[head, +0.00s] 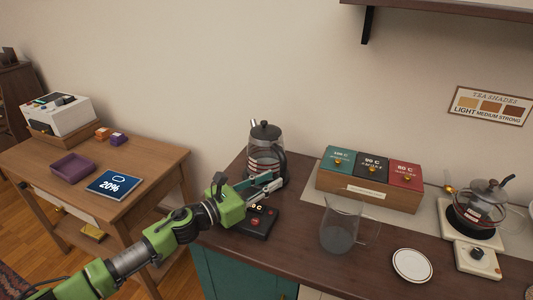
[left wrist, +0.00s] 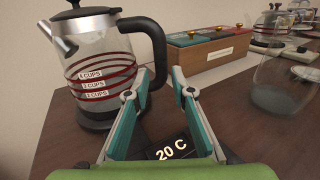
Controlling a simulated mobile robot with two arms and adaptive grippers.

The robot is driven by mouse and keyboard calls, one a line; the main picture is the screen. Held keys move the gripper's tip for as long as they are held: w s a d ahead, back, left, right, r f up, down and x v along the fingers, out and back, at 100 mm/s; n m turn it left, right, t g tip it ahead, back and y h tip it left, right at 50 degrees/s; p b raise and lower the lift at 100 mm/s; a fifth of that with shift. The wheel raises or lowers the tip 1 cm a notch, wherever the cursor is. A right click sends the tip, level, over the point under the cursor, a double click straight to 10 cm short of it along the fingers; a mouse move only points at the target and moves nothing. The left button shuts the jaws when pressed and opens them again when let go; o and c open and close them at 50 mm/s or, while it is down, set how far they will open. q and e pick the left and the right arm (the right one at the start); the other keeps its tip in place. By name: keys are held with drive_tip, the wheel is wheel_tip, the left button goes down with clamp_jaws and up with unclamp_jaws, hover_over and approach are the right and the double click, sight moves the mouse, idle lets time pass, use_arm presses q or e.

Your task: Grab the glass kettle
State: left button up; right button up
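The glass kettle (head: 264,150) stands upright at the back left of the dark counter, with a black lid, black handle and red cup lines. In the left wrist view the kettle (left wrist: 93,68) is on the left, its spout pointing left and its handle (left wrist: 153,45) on the right. My left gripper (head: 273,181) is in front of the kettle's handle side. My right gripper is not in view.
A black display base (head: 258,222) reading 20 C lies under my gripper. A clear glass pitcher (head: 342,232), a tea box (head: 345,186), a white plate (head: 412,265) and a glass teapot (head: 478,212) on a warmer are to the right. A wooden side table (head: 140,157) stands left.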

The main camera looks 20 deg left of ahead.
sight(283, 171)
use_arm(q)
drive_tip(key=shift+w+d, duration=0.1)
drive_tip(key=shift+w, duration=0.05)
drive_tip(key=shift+w+d+r, duration=0.1)
drive_tip(key=shift+w+r, duration=0.05)
drive_tip(key=shift+w, duration=0.1)
drive_tip(key=p+x, duration=0.1)
drive_tip(key=x, duration=0.3)
drive_tip(key=shift+w+p, duration=0.35)
drive_tip(key=shift+p, duration=0.05)
clamp_jaws()
drive_tip(key=shift+r, duration=0.1)
